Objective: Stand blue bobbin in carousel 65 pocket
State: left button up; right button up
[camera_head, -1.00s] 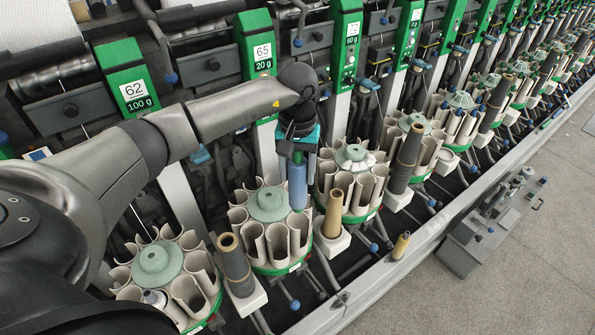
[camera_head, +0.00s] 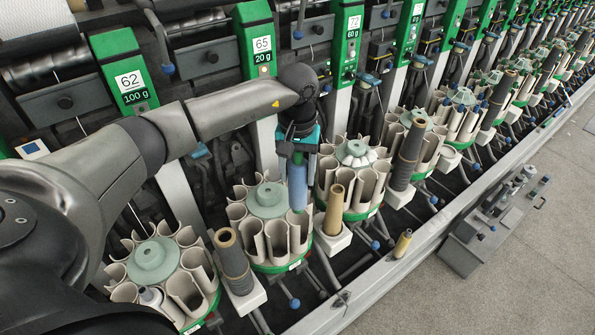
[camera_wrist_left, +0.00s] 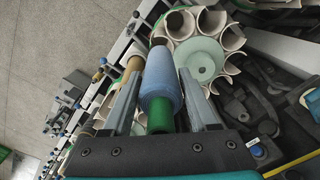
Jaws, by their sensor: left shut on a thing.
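My left gripper (camera_head: 298,152) points down and is shut on the blue bobbin (camera_head: 297,187). The bobbin is upright, at the right side of the carousel under the 65 sign (camera_head: 262,43). That carousel (camera_head: 268,199) has a pale green hub, a ring of cream pockets and a green base. The bobbin's lower end is over or at the pocket rims; I cannot tell if it is inside one. In the left wrist view the blue bobbin (camera_wrist_left: 161,72) lies between the fingers, its green tube end near the palm, with the carousel hub (camera_wrist_left: 199,60) beside it. My right gripper is not in view.
A brown tube (camera_head: 232,258) stands on a peg left in front of the carousel, and a tan tube (camera_head: 335,211) at its right. Neighbouring carousels (camera_head: 154,260) and (camera_head: 355,155) stand close. A grey rail runs along the front, with open floor (camera_head: 480,290) beyond.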

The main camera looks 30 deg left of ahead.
aim_at(298, 205)
pick_arm(q)
jog(key=shift+f+b, duration=0.85)
jog(key=shift+f, duration=0.3)
jog(key=shift+f+b, duration=2.1)
jog(key=shift+f, duration=0.15)
jog(key=shift+f+b, duration=1.95)
jog(key=shift+f, duration=0.35)
